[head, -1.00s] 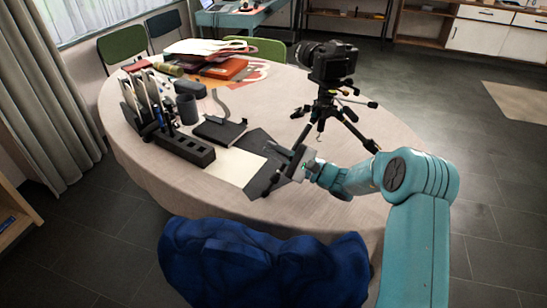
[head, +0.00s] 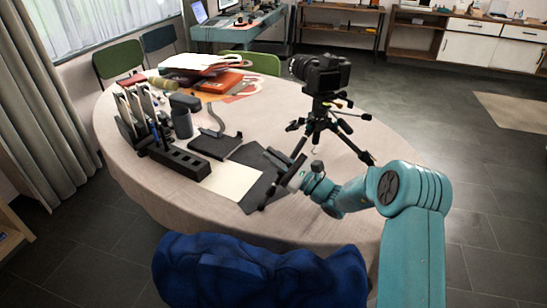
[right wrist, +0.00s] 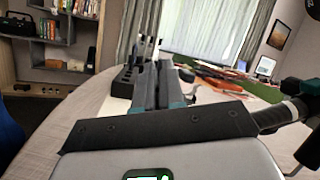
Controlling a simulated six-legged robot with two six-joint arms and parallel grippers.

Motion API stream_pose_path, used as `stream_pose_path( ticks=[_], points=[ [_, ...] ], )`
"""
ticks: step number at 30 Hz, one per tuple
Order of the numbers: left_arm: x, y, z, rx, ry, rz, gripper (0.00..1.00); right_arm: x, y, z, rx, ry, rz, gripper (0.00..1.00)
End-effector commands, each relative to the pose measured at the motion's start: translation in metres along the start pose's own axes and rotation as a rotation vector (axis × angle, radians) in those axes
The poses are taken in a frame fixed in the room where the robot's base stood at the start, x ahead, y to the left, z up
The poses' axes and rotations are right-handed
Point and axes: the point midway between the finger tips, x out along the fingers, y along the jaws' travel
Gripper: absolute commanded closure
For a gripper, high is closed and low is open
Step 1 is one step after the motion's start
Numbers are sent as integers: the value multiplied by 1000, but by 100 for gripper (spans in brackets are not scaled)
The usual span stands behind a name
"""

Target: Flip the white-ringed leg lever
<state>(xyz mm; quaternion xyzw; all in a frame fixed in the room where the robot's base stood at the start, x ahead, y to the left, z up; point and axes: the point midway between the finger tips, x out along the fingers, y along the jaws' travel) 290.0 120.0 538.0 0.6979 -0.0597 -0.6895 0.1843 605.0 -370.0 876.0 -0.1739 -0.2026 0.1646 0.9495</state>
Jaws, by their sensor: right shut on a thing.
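The black tripod (head: 320,120) stands on the round table and carries a camera (head: 322,73). Its legs spread out, one leg (head: 357,147) towards the front right. I cannot make out a white ring on any lever in the head view. My right gripper (head: 269,155) is low at the tripod's left front, pointing left over the dark mat. In the right wrist view its fingers (right wrist: 153,62) are close together; what lies between them is hidden. A black jointed rod (right wrist: 285,115), seemingly part of the tripod, is beside the palm's right end. My left gripper is out of view.
A blue chair (head: 260,275) is at the near edge. The table right of the tripod is clear.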

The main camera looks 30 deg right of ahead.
Motion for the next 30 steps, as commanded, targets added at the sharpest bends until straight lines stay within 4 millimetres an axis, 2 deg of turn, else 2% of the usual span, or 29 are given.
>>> stream_pose_path(
  ticks=[9, 10, 20, 30],
  points=[
    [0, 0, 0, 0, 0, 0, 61, 0, -1, 0, 1, 0, -3, 100],
    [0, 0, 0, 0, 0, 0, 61, 0, -1, 0, 1, 0, -3, 86],
    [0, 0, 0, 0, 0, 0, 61, -4, -1, 0, 0, 1, -2, 86],
    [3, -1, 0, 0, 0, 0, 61, -61, -1, -1, 0, 3, -4, 86]
  ],
)
